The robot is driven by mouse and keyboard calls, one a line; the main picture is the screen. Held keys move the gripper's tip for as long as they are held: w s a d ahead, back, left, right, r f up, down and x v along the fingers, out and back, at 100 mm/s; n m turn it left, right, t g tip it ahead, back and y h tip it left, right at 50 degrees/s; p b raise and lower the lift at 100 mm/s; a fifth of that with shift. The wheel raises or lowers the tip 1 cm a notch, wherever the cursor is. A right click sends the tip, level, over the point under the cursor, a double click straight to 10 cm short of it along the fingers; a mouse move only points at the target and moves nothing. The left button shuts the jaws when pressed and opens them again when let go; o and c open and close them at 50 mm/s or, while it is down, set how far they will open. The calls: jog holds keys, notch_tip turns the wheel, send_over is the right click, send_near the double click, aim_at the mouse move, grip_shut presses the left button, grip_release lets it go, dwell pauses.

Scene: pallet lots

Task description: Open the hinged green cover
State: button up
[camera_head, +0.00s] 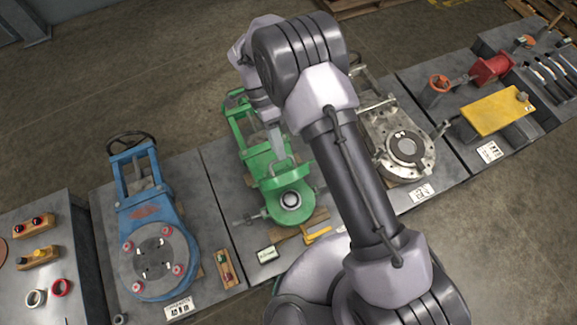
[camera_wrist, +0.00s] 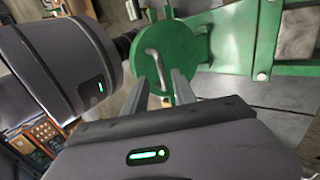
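The green valve (camera_head: 243,122) lies on a grey pallet-like table in the head view, with its rounded end toward me. In the wrist view the round green cover (camera_wrist: 194,48) faces the camera and carries a bent grey metal handle (camera_wrist: 153,66). My gripper (camera_wrist: 160,82) is open, its two fingers pointing at the cover with the lower end of the handle between them in the picture. I cannot tell whether the fingers touch it. In the head view my gripper (camera_head: 278,148) hangs just above the green part; my arm hides some of its right side.
A blue valve (camera_head: 146,207) stands on the left table, and a grey metal valve (camera_head: 395,135) is right of my arm. A yellow block (camera_head: 497,111) and a red part (camera_head: 491,68) lie further right. Open floor lies behind.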

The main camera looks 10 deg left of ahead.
aim_at(289, 171)
jog(key=s+d, duration=0.1)
jog(key=s, duration=0.1)
jog(key=s+d, duration=0.2)
jog(key=s+d+p, duration=0.1)
jog(key=s, duration=0.1)
jog(key=shift+s+d+r, duration=0.3)
jog(key=shift+s+r, duration=0.1)
